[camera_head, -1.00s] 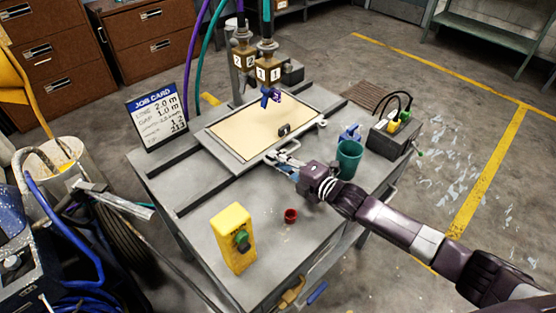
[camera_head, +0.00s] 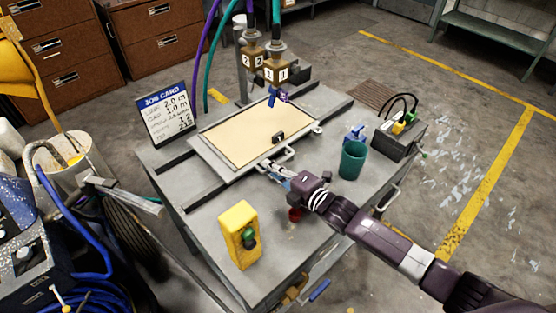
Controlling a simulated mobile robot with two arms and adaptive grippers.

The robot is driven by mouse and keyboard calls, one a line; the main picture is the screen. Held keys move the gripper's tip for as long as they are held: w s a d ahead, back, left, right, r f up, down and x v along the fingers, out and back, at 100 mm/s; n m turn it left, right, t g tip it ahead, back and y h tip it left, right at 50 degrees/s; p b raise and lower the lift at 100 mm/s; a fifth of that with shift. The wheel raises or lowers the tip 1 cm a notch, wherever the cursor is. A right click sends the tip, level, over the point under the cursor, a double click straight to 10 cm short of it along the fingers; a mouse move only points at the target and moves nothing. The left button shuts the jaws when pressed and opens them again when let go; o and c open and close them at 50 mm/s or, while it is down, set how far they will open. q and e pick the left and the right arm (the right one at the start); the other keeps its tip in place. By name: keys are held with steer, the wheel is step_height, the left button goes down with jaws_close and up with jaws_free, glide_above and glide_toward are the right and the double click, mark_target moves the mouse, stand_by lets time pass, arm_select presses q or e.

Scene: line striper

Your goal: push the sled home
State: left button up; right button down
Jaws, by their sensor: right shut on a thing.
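The sled is a flat grey tray (camera_head: 206,153) with a cream panel (camera_head: 245,136) on it. It sits across two dark rails (camera_head: 207,195) on the workbench. A small black item (camera_head: 278,137) stands at the panel's near right edge. My right gripper (camera_head: 274,167) is shut at the sled's near side, on what looks like its handle (camera_head: 286,153); the fingers partly hide the grip. Two nozzle heads marked 2 (camera_head: 252,56) and 1 (camera_head: 276,69) hang over the sled's far side. My left gripper is not in view.
A yellow button box (camera_head: 238,235) stands near the front. A teal cup (camera_head: 352,160) and a grey box with cables (camera_head: 399,139) stand right. The job card (camera_head: 166,115) stands at the back left.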

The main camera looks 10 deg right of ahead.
steer(key=shift+w+d, duration=0.25)
steer(key=shift+d, duration=0.1)
steer(key=c, duration=2.3)
jaws_free()
steer(key=shift+d, duration=0.1)
steer(key=shift+c, duration=0.2)
steer(key=shift+s, duration=0.1)
steer(key=v, duration=1.1)
steer(key=shift+s+d+r, duration=0.15)
steer(key=shift+s, duration=0.25)
